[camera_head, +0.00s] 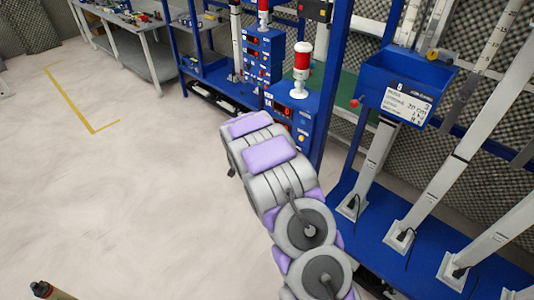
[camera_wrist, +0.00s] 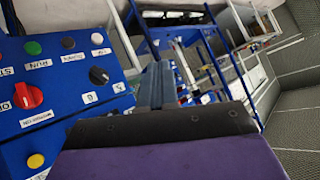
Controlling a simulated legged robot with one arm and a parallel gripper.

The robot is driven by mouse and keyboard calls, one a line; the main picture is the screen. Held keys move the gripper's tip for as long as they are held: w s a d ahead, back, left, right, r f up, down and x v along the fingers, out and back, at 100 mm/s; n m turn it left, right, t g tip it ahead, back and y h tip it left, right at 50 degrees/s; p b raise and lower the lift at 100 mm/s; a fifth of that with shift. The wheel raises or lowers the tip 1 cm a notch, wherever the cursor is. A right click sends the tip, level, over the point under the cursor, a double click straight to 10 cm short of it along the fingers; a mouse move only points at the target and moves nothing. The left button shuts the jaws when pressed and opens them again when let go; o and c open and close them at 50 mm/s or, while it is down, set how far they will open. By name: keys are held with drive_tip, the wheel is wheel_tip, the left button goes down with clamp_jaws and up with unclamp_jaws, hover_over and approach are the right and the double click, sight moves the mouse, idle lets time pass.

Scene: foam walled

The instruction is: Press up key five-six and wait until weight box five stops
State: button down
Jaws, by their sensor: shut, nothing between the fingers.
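A blue control panel (camera_wrist: 60,105) fills the left of the wrist view. It has a white button (camera_wrist: 97,38) that seems labelled UP, a black button (camera_wrist: 68,42) that seems labelled DOWN, and a black selector (camera_wrist: 98,75) with labels that look like 5 and 6. My gripper (camera_wrist: 158,85) is shut and empty, right of the panel and visibly apart from the white button. In the head view my arm hides its tip.
The panel also has a green RUN button (camera_wrist: 33,47), a red knob (camera_wrist: 28,95) and a yellow button (camera_wrist: 36,161). A red beacon (camera_head: 302,65) stands on a blue cabinet beyond my arm. A blue frame post (camera_head: 332,80) rises beside the arm. Open floor (camera_head: 120,200) lies left.

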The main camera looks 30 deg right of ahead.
drive_tip(key=w+d+f+m+t+h, duration=0.1)
drive_tip(key=d+f+m+t+h, duration=0.1)
drive_tip(key=f, duration=0.6)
drive_tip(key=w+d+f+m+t+h, duration=0.1)
drive_tip(key=d+f+m+t+h, duration=0.1)
drive_tip(key=f, duration=0.7)
drive_tip(key=shift+m+t, duration=0.3)
drive_tip(key=shift+m, duration=0.2)
drive_tip(key=shift+w+d, duration=0.15)
drive_tip(key=w+d+b, duration=0.3)
drive_tip(key=d+b, duration=0.1)
drive_tip(key=d, duration=0.4)
drive_tip(key=shift+d, duration=0.15)
drive_tip(key=shift+d, duration=0.1)
idle(1.3)
drive_tip(key=shift+w+d+r, duration=0.1)
drive_tip(key=shift+d, duration=0.1)
